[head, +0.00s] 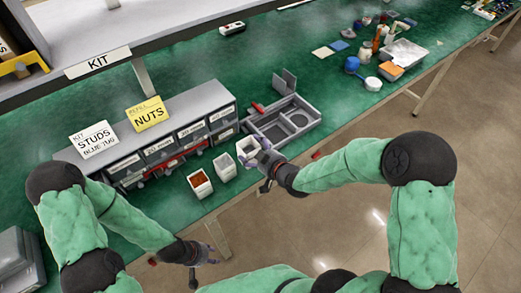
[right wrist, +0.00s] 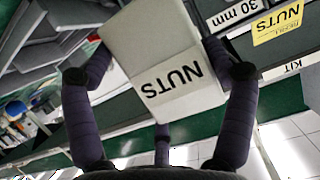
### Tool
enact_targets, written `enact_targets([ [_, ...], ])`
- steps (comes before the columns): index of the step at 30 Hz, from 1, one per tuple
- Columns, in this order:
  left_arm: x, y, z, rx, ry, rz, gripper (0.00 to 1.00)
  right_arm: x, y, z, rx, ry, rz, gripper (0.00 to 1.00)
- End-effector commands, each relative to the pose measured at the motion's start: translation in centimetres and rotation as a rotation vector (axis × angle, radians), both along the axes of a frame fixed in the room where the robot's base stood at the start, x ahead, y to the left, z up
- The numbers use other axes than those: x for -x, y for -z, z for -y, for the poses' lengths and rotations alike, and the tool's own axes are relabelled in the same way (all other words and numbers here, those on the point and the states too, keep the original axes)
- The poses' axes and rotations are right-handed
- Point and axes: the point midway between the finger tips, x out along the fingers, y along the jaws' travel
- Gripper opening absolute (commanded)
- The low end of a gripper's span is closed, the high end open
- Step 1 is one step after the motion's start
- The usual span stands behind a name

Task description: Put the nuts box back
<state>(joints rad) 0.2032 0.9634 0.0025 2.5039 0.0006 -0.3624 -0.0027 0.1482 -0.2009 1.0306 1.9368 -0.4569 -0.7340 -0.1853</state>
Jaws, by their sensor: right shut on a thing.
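The nuts box (right wrist: 165,62) is a pale box with a "NUTS" label, upside down in the right wrist view. My right gripper (head: 262,158) is shut on it, with fingers on both sides. In the head view the box (head: 247,147) is at the bench's front edge, by the grey tray's near-left corner; I cannot tell whether it touches the bench. My left gripper (head: 204,264) is empty, below the bench front, with its fingers apart. A yellow "NUTS" sign (head: 148,114) stands on the grey drawer unit (head: 185,112).
Two small bins, one with reddish contents (head: 200,184) and one grey (head: 225,167), stand left of the held box. A compartmented grey tray (head: 283,122) lies to its right. A "STUDS" sign (head: 95,139) is at left.

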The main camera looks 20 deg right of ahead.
Motion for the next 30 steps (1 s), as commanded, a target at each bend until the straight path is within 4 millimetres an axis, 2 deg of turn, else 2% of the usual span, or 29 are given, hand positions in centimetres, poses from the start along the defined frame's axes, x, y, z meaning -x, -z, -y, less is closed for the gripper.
enact_targets([
  [6,0.0,1.4,0.0,0.0,0.0,0.0,0.4,-4.4,2.3,1.8,0.0,0.002,0.001,0.4],
  [12,0.0,2.6,0.0,0.0,0.001,0.0,0.4,-7.1,5.7,2.9,0.0,0.003,0.001,0.4],
  [16,0.0,3.0,0.0,0.0,0.001,0.0,0.4,-8.2,7.0,3.3,0.0,0.002,0.002,0.4],
  [23,0.0,3.3,0.0,0.0,0.001,0.0,0.4,-9.0,7.9,3.6,0.0,0.002,0.003,0.4],
  [30,0.0,4.7,0.0,0.0,0.001,0.0,0.4,-9.1,11.0,3.7,0.0,0.002,0.001,0.4],
])
